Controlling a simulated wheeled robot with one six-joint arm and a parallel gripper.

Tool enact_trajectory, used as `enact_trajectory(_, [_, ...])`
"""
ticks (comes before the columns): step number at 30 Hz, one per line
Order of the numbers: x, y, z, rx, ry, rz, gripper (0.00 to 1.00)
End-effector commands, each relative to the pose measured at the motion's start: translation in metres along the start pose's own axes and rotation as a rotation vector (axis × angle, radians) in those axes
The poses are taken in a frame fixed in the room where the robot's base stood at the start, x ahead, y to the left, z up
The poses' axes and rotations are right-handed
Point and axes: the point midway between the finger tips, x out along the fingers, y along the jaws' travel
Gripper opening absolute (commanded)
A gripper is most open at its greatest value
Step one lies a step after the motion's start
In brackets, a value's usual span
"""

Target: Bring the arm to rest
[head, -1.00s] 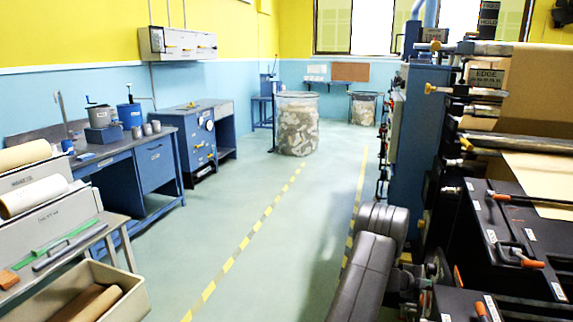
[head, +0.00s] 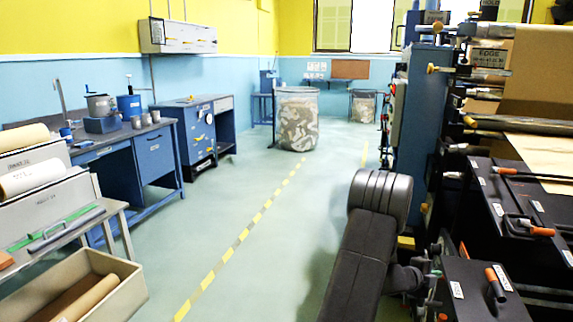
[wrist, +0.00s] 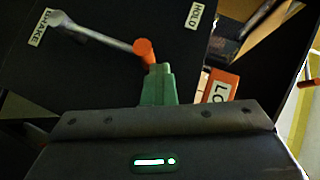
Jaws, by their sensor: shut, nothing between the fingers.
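My gripper (wrist: 158,72) shows in the wrist view as a pair of green fingers pressed together, with nothing between them. Its tip appears close to the orange knob of a grey lever (wrist: 95,33) labelled BRAKE on a black panel; whether they touch I cannot tell. In the head view my dark arm (head: 358,255) reaches forward at the lower right, beside the black machine (head: 520,245). The gripper's fingertips are not clear there.
Orange-handled levers (head: 495,284) stand on the machine's black front at the right. A HOLD label (wrist: 194,16) and an orange tag (wrist: 220,88) are near the gripper. A bench (head: 155,150) and an open crate (head: 125,295) line the left. The marked floor between is clear.

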Motion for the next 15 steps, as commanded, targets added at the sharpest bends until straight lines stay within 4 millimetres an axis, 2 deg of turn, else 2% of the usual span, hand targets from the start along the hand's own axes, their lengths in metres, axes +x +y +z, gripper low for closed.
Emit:
enact_trajectory(1, [0.000, 0.022, 0.003, 0.002, -0.007, 0.017, 0.00])
enact_trajectory(15, [-0.010, 0.035, -0.007, 0.103, -0.006, -0.083, 0.00])
